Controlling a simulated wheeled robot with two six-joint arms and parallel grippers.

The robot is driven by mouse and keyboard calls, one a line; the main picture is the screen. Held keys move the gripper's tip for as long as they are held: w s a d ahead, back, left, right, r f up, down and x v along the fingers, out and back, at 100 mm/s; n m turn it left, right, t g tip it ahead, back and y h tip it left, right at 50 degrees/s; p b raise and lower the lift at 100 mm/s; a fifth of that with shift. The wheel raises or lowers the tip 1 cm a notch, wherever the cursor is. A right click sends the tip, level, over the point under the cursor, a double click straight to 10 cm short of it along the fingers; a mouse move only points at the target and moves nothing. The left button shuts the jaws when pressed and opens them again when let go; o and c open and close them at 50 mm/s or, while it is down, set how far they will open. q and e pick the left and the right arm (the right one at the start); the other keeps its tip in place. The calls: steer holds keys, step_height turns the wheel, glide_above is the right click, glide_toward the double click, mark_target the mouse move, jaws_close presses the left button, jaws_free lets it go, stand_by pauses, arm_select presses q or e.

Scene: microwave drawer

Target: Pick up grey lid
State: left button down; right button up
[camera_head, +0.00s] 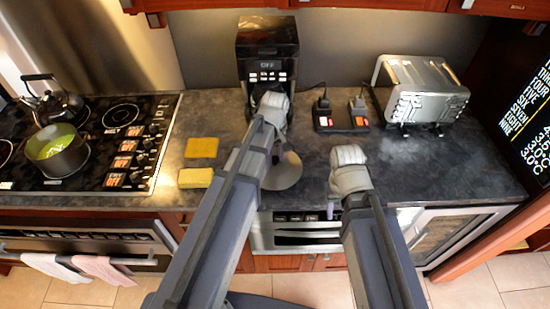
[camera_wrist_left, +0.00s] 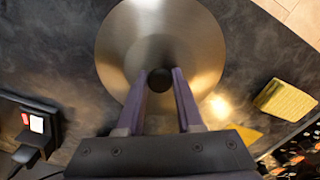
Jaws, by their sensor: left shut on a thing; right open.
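The grey lid (camera_wrist_left: 199,40) is a round, shiny metal disc with a dark knob (camera_wrist_left: 159,80) at its centre. In the left wrist view my left gripper (camera_wrist_left: 159,84) has its two fingers on either side of the knob, shut on it. In the head view the lid (camera_head: 284,173) is over the counter, partly hidden behind my left arm; I cannot tell whether it touches the counter. My left gripper (camera_head: 270,110) is mostly hidden there by its own wrist. My right gripper (camera_head: 333,208) is open near the counter's front edge, its fingers small and partly hidden.
A black coffee machine (camera_head: 267,50) stands behind my left gripper. A silver toaster (camera_head: 421,90) is at the back right, with two switched sockets (camera_head: 341,120) beside it. Yellow sponges (camera_head: 195,178) lie left of the lid, near the stove (camera_head: 120,115) with a green-filled pot (camera_head: 57,150).

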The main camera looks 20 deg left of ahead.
mark_target(275, 158)
arm_select(q)
step_height(275, 158, up, 7)
steer(key=p, duration=0.6)
steer(key=shift+r, duration=0.2)
arm_select(e)
step_height(275, 158, up, 7)
arm_select(q)
step_height(275, 158, down, 8)
steer(key=b, duration=0.7)
steer(key=shift+b, duration=0.3)
steer(key=shift+r, duration=0.15)
arm_select(e)
step_height(275, 158, down, 7)
steer(key=shift+f, duration=0.15)
arm_select(q)
steer(key=shift+d, duration=0.1)
